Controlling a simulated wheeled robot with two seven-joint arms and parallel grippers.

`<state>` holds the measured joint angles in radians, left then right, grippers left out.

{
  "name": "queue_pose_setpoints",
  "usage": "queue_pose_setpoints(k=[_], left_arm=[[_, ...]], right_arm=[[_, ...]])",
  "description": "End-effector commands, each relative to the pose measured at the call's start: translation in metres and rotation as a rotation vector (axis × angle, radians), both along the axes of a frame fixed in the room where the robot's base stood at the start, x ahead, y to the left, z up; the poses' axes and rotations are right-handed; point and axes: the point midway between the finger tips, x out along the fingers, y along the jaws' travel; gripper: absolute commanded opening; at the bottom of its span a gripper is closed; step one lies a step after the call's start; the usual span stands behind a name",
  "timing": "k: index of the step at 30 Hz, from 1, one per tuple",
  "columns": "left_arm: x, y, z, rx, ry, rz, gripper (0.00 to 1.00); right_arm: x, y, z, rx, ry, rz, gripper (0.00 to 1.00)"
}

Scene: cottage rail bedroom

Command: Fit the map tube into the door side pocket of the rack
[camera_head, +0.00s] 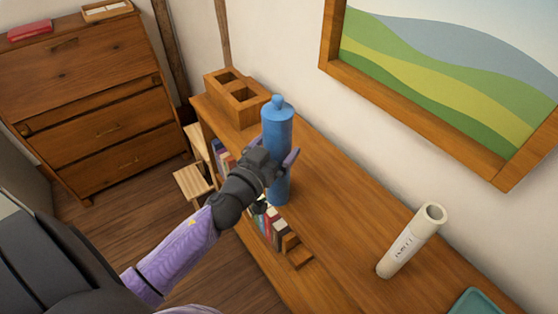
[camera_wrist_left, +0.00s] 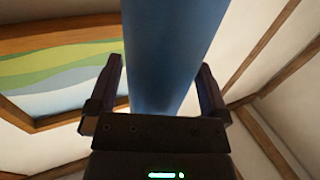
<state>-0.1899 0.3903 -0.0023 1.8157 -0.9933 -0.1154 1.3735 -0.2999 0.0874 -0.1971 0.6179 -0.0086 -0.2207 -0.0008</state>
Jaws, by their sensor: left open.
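The map tube (camera_head: 412,240) is a white cylinder with a dark printed label and an open upper end. It stands, leaning in the picture, on the right part of the wooden cabinet top. The rack (camera_head: 243,117) is a wooden block with two square pockets visible, at the cabinet's far end; both look empty. My left gripper (camera_head: 278,158) is open, with its fingers on either side of a tall blue bottle (camera_head: 279,135). The wrist view also shows the bottle (camera_wrist_left: 170,45) between the spread fingers. Whether they touch it is unclear. My right gripper is out of view.
The cabinet top (camera_head: 345,215) is clear between bottle and tube. A teal tray (camera_head: 474,303) is at the lower right. Books (camera_head: 270,222) fill the shelf below. A framed picture (camera_head: 430,85) hangs on the wall behind. A dresser (camera_head: 85,100) stands at the left.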

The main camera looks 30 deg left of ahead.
Motion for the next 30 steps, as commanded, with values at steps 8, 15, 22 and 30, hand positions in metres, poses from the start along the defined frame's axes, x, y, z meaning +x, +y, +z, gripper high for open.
queue_pose_setpoints(k=[8, 15, 22, 30], left_arm=[[0.0089, 0.0002, -0.0002, 0.000, 0.001, 0.001, 1.00], [0.0086, 0.0002, -0.0003, 0.000, 0.001, 0.000, 0.51], [0.0084, 0.0002, -0.0004, 0.000, 0.002, 0.000, 0.03], [0.0085, 0.0002, 0.0000, 0.000, 0.001, 0.000, 0.00]], right_arm=[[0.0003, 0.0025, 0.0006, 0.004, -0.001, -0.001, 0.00], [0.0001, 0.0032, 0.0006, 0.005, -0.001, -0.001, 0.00], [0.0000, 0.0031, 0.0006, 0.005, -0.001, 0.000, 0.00], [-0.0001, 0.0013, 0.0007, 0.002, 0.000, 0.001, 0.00]])
